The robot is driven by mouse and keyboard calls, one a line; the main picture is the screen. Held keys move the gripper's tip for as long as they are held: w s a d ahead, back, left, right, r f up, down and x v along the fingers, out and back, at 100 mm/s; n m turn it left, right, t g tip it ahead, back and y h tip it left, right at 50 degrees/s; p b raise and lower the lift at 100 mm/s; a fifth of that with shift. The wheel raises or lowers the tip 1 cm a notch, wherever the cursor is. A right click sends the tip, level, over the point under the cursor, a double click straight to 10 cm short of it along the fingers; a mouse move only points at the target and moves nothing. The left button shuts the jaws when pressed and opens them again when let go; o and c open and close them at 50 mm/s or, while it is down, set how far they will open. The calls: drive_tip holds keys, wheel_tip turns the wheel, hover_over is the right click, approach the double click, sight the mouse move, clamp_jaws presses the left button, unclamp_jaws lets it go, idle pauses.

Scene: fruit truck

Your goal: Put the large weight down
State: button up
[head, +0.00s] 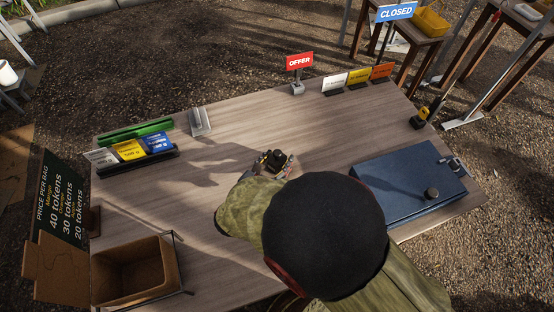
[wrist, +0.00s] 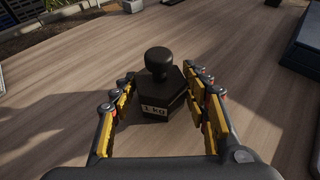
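The large weight (wrist: 162,88) is a black hexagonal block with a round knob and a "1 KG" label. It appears upright on the wooden table (wrist: 60,125). In the head view, the weight (head: 275,158) is near the middle of the table. My gripper (wrist: 160,80) has its yellow-padded fingers spread on both sides of the weight. A gap shows on the left; contact on the right is unclear. My gripper (head: 273,164) is small in the head view. The weight's underside is hidden.
An open brown box (head: 135,272) is at front left. Card holders (head: 130,150) and an OFFER sign (head: 298,62) line the edges.

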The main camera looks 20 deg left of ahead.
drive_tip(key=o, duration=0.4)
drive_tip(key=shift+o, duration=0.2)
drive_tip(key=shift+s+r+p, duration=0.15)
drive_tip(key=shift+r+p, duration=0.1)
drive_tip(key=shift+p, duration=0.1)
drive_tip(key=p+v, duration=0.2)
drive_tip(key=v, duration=0.9)
drive_tip(key=shift+s+r+p, duration=0.1)
drive_tip(key=shift+s+p, duration=0.2)
drive_tip(key=shift+p, duration=0.05)
